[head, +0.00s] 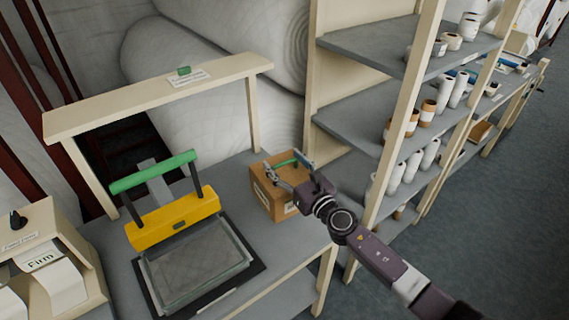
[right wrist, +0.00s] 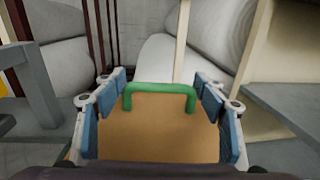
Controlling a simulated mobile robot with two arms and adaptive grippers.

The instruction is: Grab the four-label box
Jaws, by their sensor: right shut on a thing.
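The brown cardboard box (head: 262,196) stands on the grey table at its right end, beside the shelf rack. It has a green handle on top and white labels on the sides that face me. In the right wrist view the box top (right wrist: 165,140) fills the lower middle, with the green handle (right wrist: 160,89) across its far side. My right gripper (head: 287,167) reaches over the box from the right. Its blue-padded fingers (right wrist: 160,115) lie along both sides of the box and are shut on it. The box's underside is hidden. My left gripper is not in view.
A yellow press with a green bar (head: 155,171) stands left of the box on the grey table (head: 288,262). A beige overhead beam (head: 150,98) spans the table's back. A shelf rack (head: 385,120) with white rolls stands close on the right. Large wadding rolls (head: 190,65) lie behind.

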